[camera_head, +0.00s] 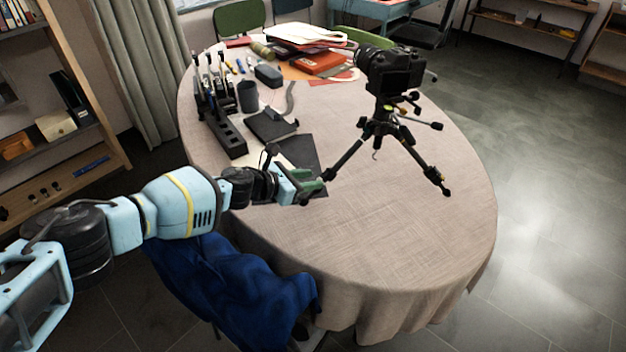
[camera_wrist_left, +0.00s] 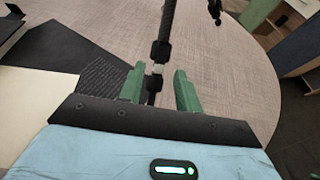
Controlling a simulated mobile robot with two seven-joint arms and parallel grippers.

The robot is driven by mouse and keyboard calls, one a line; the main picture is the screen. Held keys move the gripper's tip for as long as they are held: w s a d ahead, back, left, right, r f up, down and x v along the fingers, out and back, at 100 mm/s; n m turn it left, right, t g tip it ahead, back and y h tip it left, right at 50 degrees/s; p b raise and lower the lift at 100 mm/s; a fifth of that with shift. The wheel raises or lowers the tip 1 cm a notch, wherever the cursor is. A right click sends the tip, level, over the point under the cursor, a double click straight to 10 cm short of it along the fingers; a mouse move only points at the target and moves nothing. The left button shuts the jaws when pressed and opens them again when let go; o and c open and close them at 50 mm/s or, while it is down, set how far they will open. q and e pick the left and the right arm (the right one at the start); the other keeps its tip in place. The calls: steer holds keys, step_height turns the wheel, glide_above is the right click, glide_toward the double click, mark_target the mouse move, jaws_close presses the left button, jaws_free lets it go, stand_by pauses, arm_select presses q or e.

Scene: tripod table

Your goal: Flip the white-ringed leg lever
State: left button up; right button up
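A black tripod (camera_head: 383,122) stands on the round table (camera_head: 400,235) and carries a black camera (camera_head: 390,70). My left gripper (camera_head: 322,183) is at the foot end of the tripod's near-left leg (camera_head: 345,158). In the left wrist view, my left gripper's green fingers (camera_wrist_left: 159,80) are apart, with the dark leg (camera_wrist_left: 167,25) running between them. A pale ring (camera_wrist_left: 157,68) shows on this leg between dark collars, just beyond the fingertips. Gaps show on both sides of the leg. I cannot make out the lever's position. My right gripper is not in view.
A dark flat sheet (camera_head: 300,152) and a black notebook (camera_head: 270,126) lie left of the tripod. A blue cloth (camera_head: 235,290) hangs below my arm. The table's front is clear.

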arm_select(q)
steer(key=shift+x, duration=0.9)
jaws_close()
